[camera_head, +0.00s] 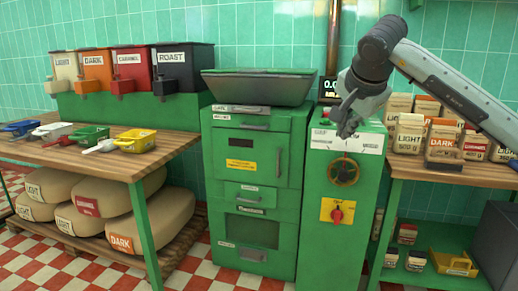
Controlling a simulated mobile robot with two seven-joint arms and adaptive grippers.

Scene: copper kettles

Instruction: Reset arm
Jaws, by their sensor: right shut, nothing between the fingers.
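My right arm (440,80) comes in from the upper right. Its gripper (347,128) hangs in front of the top of a green control cabinet, with its fingers pointing down. The gripper is shut and holds nothing. It overlaps the cabinet's white label panel in the picture; I cannot tell how far apart they are. My left gripper is not in view.
A green machine with a grey hopper (258,88) stands in the middle. The cabinet has a round brass wheel (343,171) and a red knob (337,214). Scoops lie on the left wooden table (110,163); bags (443,137) stand on the right table. Sacks (155,221) lie below left.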

